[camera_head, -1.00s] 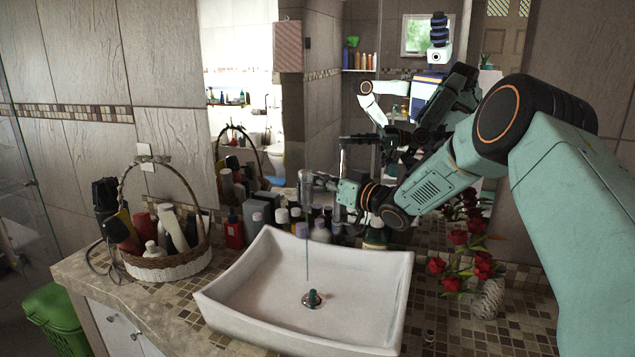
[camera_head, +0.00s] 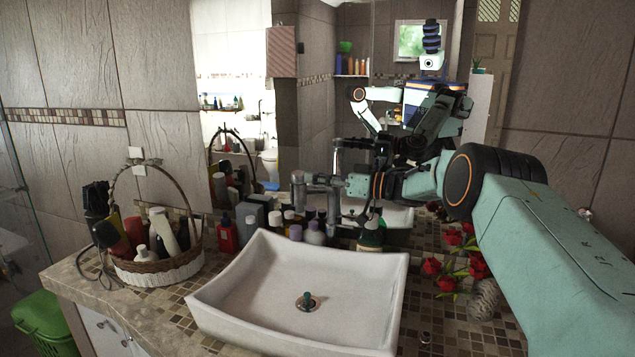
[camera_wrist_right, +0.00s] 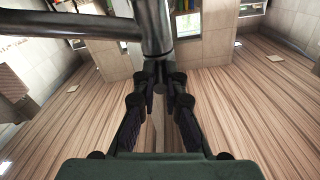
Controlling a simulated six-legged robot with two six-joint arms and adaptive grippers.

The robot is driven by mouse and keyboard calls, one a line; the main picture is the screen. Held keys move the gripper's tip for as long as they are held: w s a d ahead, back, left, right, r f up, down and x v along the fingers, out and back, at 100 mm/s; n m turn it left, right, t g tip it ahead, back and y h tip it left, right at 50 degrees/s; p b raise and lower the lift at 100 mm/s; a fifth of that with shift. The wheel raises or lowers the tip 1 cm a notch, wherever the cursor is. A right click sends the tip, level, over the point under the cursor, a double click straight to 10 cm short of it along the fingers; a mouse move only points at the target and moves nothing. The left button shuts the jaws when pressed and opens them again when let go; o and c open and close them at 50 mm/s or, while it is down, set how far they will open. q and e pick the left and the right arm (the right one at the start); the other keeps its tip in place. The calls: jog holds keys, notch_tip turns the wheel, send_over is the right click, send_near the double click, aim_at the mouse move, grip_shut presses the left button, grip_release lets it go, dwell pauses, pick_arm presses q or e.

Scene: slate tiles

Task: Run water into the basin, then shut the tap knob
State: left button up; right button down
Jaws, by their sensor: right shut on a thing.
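The white basin (camera_head: 350,300) sits on the tiled counter, with a drain plug (camera_head: 307,301) at its bottom. The grey metal tap (camera_head: 318,180) stands behind it, its spout reaching left over the basin. No water stream shows from the spout now. My right gripper (camera_head: 343,186) reaches the tap from the right and is shut at its knob. The right wrist view shows the tap's thick pipe (camera_wrist_right: 154,25) and my right gripper's fingertips (camera_wrist_right: 161,78) together at its end; the knob is largely hidden between them. My left gripper is out of view.
A wicker basket (camera_head: 160,270) of bottles stands on the counter at left. Several bottles (camera_head: 315,233) line the back by the tap. Red roses (camera_head: 450,265) in a vase stand at right, under my arm. A mirror behind reflects me.

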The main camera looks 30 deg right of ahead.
jog(key=shift+w+r+n, duration=0.1)
jog(key=shift+r+n, duration=0.1)
jog(key=shift+n, duration=0.1)
dwell(0.4)
jog(key=c, duration=1.8)
grip_release()
jog(key=o, duration=0.4)
jog(key=shift+w+f, duration=0.1)
jog(key=shift+f, duration=0.05)
jog(key=v, duration=1.1)
jog(key=shift+s+d, duration=0.25)
jog(key=shift+d, duration=0.1)
